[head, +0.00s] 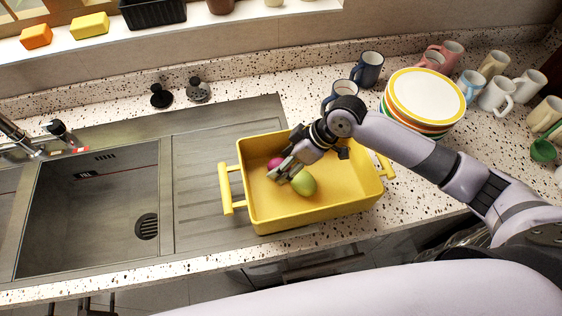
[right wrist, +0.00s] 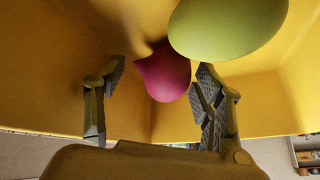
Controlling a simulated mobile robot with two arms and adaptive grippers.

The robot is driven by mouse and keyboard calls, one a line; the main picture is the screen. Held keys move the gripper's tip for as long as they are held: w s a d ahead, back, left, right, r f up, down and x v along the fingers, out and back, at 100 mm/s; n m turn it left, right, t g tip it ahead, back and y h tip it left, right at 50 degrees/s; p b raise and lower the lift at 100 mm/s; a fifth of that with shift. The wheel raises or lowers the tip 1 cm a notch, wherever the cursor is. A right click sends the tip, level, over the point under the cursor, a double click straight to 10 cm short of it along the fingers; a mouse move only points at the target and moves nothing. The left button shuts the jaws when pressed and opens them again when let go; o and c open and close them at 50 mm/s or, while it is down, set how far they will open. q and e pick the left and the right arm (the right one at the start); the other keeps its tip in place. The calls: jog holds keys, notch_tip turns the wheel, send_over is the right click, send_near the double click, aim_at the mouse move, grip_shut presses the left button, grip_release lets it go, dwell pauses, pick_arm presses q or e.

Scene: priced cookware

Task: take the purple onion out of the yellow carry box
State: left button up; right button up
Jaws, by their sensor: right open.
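The yellow carry box (head: 325,204) stands on the counter, partly over the sink's drainboard. The purple onion (head: 274,163) lies inside it near the left wall, partly hidden by my gripper in the head view. In the right wrist view the onion (right wrist: 164,74) shows ahead, between the two open fingers. A green, mango-like item (head: 304,183) lies in the box to the right of the onion; in the wrist view it (right wrist: 226,26) looks large and close. My right gripper (head: 283,172) is open and empty, down inside the box by the onion. My left gripper is not in view.
A sink (head: 95,208) lies left of the box. A plate stack (head: 425,100) and several mugs (head: 496,96) stand behind and to the right. Two dark stoppers (head: 161,97) stand at the back. The drainboard (head: 205,180) has free room left of the box.

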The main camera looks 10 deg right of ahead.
aim_at(281, 160)
jog(key=shift+a+f, duration=0.4)
jog(key=shift+f, duration=0.15)
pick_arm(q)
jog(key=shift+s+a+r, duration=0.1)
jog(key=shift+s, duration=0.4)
pick_arm(e)
jog(key=shift+c, duration=0.4)
jog(key=shift+w, duration=0.1)
jog(key=c, duration=0.9)
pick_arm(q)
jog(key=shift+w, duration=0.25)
pick_arm(e)
jog(key=shift+r, duration=0.15)
